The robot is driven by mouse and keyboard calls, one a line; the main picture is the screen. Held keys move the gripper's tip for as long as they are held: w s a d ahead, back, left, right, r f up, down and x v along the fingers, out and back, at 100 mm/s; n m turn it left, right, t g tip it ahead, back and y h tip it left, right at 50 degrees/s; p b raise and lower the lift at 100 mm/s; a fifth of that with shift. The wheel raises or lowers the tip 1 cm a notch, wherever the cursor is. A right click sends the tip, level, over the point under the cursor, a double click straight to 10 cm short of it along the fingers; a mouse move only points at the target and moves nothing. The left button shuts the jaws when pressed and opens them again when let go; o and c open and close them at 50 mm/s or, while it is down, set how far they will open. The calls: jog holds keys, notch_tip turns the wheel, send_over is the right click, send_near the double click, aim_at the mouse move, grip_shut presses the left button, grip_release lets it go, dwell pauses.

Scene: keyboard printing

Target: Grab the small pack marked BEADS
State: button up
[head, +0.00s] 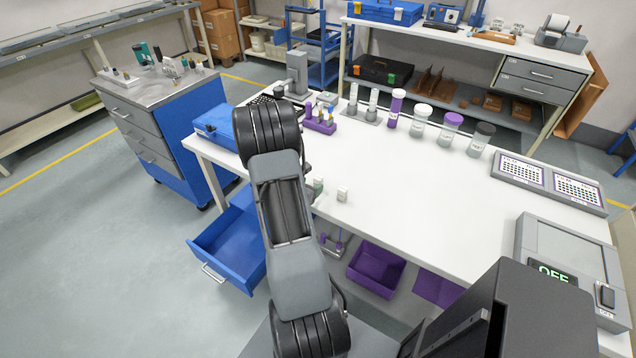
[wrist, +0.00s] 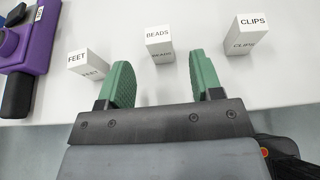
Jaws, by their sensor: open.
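The small white BEADS pack (wrist: 158,43) stands on the white table in the wrist view. It lies beyond my gripper (wrist: 158,66), roughly in line with the gap between the two green fingers. The fingers are open, with nothing between them. A white FEET pack (wrist: 89,63) stands to its left and a larger-looking white CLIPS pack (wrist: 246,34) to its right, both apart from it. In the head view my arm hides most of this spot. One small white pack (head: 342,194) shows there; its label is too small to read.
A purple holder (wrist: 38,42) stands left of the packs in the wrist view. The white table (head: 400,210) has bare room right of my arm in the head view. Several lidded jars (head: 420,122) stand at its back. An open blue drawer (head: 235,250) juts out at the left.

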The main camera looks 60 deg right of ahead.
aim_at(316, 182)
jog(key=shift+p+x, duration=0.65)
jog(key=shift+x, duration=2.55)
jog(key=c, duration=1)
